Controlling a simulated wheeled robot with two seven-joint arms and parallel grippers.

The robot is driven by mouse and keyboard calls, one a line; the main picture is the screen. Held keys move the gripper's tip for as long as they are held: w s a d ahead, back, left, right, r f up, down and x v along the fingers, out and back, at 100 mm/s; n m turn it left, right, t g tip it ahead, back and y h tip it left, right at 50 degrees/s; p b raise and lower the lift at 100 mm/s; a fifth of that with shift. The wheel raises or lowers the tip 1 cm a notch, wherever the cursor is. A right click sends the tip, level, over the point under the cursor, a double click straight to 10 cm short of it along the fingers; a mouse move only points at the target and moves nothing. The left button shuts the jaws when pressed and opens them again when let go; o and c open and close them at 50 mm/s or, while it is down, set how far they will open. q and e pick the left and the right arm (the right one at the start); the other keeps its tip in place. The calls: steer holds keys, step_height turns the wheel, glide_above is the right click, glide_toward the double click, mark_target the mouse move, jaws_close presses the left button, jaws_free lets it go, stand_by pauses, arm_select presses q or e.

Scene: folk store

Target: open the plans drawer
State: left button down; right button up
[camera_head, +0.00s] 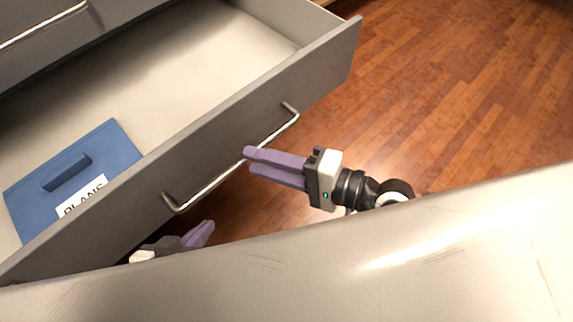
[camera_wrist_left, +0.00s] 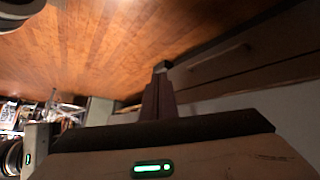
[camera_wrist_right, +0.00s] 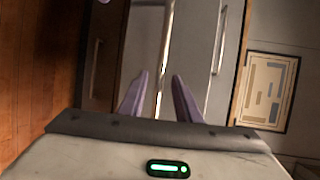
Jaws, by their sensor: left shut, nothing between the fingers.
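The grey drawer (camera_head: 250,105) stands pulled out, its inside showing. A blue folder-like piece (camera_head: 110,145) with a raised grip and a label (camera_head: 82,196) reading "PLANS" lies in it. A metal bar handle (camera_head: 215,187) runs along the drawer front; it also shows in the right wrist view (camera_wrist_right: 166,50). My right gripper (camera_head: 250,161) is at the handle's middle, its purple fingers apart, with the bar passing between or just beyond them; contact is unclear. My left gripper (camera_head: 208,228) is shut and empty below the handle's left end, partly hidden by a pale surface.
A pale, smooth surface (camera_head: 430,255) fills the front of the head view. Another drawer handle (camera_head: 45,25) shows at upper left. Wooden floor (camera_head: 470,90) lies open to the right. A framed picture (camera_wrist_right: 267,90) shows in the right wrist view.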

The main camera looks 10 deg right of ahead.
arm_select(q)
steer(key=shift+w+d+f+m+g+b, duration=0.25)
steer(key=shift+d+b, duration=0.2)
steer(key=shift+b, duration=0.25)
arm_select(e)
steer(key=v, duration=0.6)
arm_select(q)
steer(key=shift+f, duration=0.1)
arm_select(e)
steer(key=shift+s+d+r, duration=0.1)
steer(key=shift+d, duration=0.05)
